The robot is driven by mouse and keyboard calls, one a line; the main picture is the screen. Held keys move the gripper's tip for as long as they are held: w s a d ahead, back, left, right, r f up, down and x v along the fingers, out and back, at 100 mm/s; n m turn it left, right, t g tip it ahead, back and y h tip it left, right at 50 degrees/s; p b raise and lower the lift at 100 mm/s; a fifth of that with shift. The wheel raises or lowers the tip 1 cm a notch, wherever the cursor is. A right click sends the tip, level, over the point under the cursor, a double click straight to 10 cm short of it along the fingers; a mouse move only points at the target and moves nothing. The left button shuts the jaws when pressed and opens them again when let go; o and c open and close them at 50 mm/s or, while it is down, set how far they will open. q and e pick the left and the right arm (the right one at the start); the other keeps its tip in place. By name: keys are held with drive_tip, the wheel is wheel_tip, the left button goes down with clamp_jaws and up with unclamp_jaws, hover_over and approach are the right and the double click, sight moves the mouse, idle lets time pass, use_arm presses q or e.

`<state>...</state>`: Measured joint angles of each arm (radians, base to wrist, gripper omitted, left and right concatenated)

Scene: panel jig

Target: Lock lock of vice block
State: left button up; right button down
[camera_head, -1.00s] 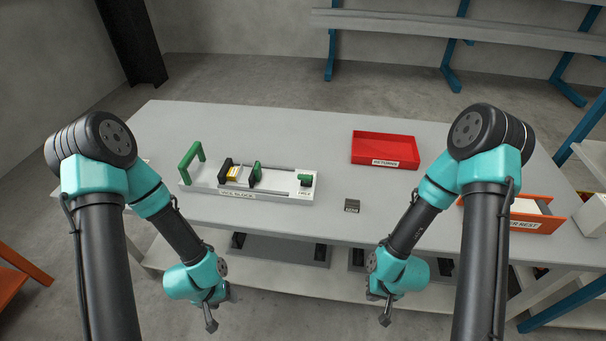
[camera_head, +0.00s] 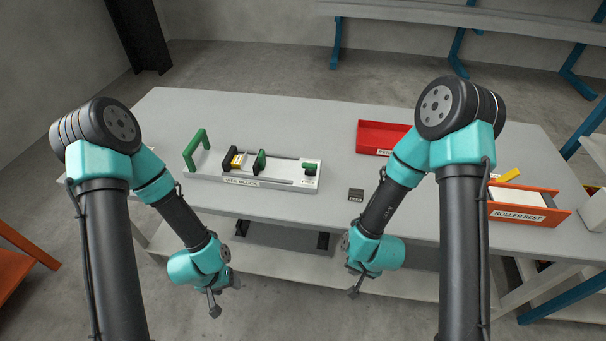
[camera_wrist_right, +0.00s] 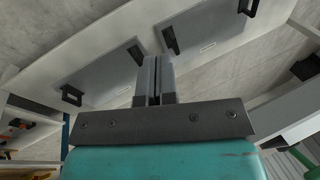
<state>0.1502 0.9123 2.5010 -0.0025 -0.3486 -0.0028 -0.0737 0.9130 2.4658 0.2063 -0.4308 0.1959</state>
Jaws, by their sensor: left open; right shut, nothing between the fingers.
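The vice block (camera_head: 222,179) is a white base lying on the grey table. The small green lock (camera_head: 310,168) is at the right end, above a label. My left gripper (camera_head: 214,305) hangs open in front of the table, apart from the block. My right gripper (camera_head: 354,291) hangs in front of the table too; in the right wrist view its fingers (camera_wrist_right: 154,80) are closed together, empty.
A red returns tray (camera_head: 372,137) stands at the back, partly behind my right arm. A small dark labelled block (camera_head: 356,195) lies right of the vice block. An orange roller rest tray (camera_head: 520,214) is at the right. The table's front edge and lower shelf lie near my grippers.

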drive_tip(key=w+a+r+m+t+h, duration=0.1)
drive_tip(key=w+a+r+m+t, duration=0.2)
drive_tip(key=a+r+m, duration=0.35)
drive_tip(key=w+a+r+m+t+h, duration=0.1)
drive_tip(key=w+a+r+m+t, duration=0.2)
drive_tip(key=a+m, duration=0.6)
drive_tip(key=w+a+r+m+t+h, duration=0.2)
drive_tip(key=r+m+t, duration=0.4)
drive_tip(key=m, duration=1.2)
wheel_tip(320, 180, up, 3)
drive_tip(key=shift+w+f+m+t+h, duration=0.1)
drive_tip(key=shift+w+m+t+h, duration=0.25)
drive_tip(key=shift+w+h, duration=0.6)
drive_tip(key=shift+w, duration=0.1)
approach(310, 168)
drive_tip(key=w+f, duration=0.2)
drive_tip(key=f, duration=0.1)
drive_tip(key=w+a+f, duration=0.1)
drive_tip(key=shift+a+f, duration=0.1)
drive_tip(key=shift+f, duration=0.15)
drive_tip(key=w, duration=0.1)
drive_tip(key=w+r, duration=0.1)
drive_tip(key=w, duration=0.1)
drive_tip(key=shift+d+r, duration=0.15)
drive_tip(key=shift+d, duration=0.15)
drive_tip(key=shift+w+r, duration=0.3)
drive_tip(key=shift+w, duration=0.2)
